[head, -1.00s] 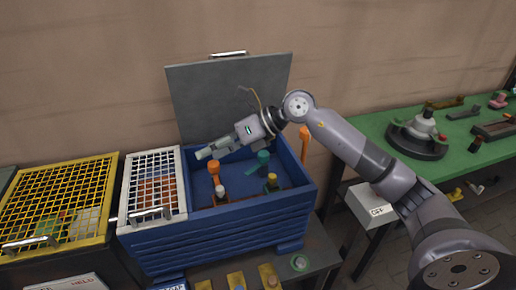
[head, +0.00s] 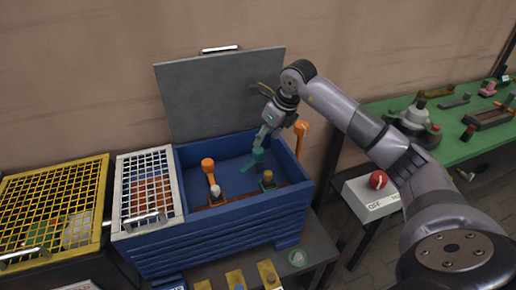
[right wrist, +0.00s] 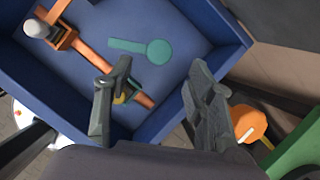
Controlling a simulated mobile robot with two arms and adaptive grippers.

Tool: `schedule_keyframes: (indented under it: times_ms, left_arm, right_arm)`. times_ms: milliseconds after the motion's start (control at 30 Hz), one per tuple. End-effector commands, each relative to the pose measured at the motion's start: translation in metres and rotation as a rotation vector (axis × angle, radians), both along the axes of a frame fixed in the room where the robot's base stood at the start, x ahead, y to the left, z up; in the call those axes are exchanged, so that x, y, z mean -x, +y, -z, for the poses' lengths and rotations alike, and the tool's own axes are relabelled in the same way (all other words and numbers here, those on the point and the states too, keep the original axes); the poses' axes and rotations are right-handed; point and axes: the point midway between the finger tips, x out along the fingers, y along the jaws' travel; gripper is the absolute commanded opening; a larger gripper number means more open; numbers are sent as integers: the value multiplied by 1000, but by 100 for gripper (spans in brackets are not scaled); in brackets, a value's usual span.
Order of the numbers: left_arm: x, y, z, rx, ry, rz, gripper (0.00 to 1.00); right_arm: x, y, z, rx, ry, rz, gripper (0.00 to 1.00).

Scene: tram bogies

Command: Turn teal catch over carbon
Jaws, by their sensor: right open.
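The teal catch (head: 248,167) lies on the floor of the blue crate (head: 220,237), with its round knob up and its flat arm pointing front left. It also shows in the right wrist view (right wrist: 128,45). My right gripper (head: 260,143) points down just above the knob. In the right wrist view my open, empty fingers (right wrist: 158,88) stand apart, with the catch beyond them. Touch cannot be told. A brownish-yellow knob (head: 268,176) on a green base stands right of the catch. I cannot tell which piece is the carbon. My left gripper is not in view.
An orange catch (head: 209,165) and a grey-white knob (head: 215,190) stand in the crate's left part. The grey lid (head: 220,95) is open behind. A white grid cover (head: 148,190) and a yellow grid cover (head: 50,205) are at left. An orange handle (head: 300,135) rises at the right wall.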

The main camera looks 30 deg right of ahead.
Motion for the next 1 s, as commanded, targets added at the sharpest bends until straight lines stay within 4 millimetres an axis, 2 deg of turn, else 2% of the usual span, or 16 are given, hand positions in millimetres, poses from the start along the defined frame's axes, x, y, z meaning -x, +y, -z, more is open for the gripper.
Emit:
schedule_keyframes:
  times_ms: [200, 400, 600, 833, 1000]
  left_arm:
    - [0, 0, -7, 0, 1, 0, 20]
    - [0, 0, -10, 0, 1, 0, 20]
    - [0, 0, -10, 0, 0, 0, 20]
    - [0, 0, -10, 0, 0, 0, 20]
    - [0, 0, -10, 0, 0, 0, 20]
  right_arm:
    - [-17, 6, 42, -3, 2, 1, 50]
    - [-27, 9, 67, -3, 1, 0, 50]
    - [-30, 9, 75, 0, 0, -1, 50]
    - [-30, 9, 76, 0, 0, -1, 50]
    - [-30, 9, 76, 0, 0, 0, 38]
